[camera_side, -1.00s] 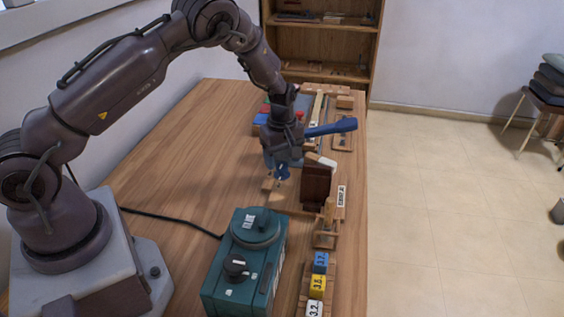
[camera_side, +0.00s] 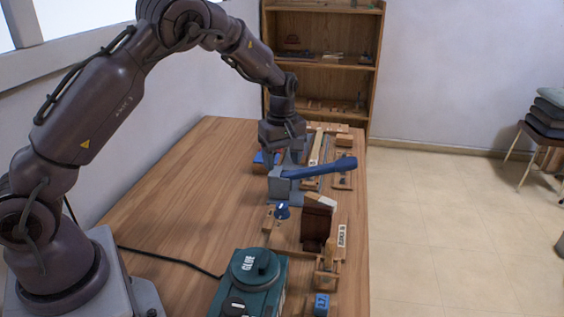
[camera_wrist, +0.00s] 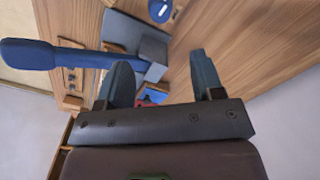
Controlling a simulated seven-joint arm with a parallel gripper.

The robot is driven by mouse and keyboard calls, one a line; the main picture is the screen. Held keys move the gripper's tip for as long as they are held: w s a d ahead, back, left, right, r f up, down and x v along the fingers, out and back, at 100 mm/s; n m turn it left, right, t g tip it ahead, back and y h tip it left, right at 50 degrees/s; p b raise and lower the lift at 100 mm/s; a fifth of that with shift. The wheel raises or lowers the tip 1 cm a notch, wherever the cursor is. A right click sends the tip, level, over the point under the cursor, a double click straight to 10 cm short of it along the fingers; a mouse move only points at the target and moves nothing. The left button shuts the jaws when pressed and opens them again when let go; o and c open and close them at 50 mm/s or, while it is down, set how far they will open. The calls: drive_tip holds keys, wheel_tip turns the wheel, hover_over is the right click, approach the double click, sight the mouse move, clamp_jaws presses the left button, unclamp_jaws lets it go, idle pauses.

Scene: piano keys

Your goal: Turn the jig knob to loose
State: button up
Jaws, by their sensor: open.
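A small blue knob (camera_side: 282,211) with a white mark stands on a wooden base, likely the jig knob; its setting is too small to read. In the wrist view a round blue top (camera_wrist: 160,10) shows at the upper edge. My gripper (camera_side: 287,158) is open and empty, pointing down above and behind the knob. In the wrist view the gripper (camera_wrist: 160,68) has its two fingers spread wide. A grey block (camera_side: 280,183) with a long blue handle (camera_side: 322,168) lies below the fingers, beyond the knob.
A dark brown upright block (camera_side: 316,226) stands right of the knob. A teal box (camera_side: 248,285) with a round lid stands nearer the camera. Wooden pieces line the table's right edge. The table's left side (camera_side: 190,200) is mostly clear, with a black cable.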

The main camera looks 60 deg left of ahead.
sight(282, 205)
wheel_tip(282, 205, down, 13)
drive_tip(key=m, duration=1.3)
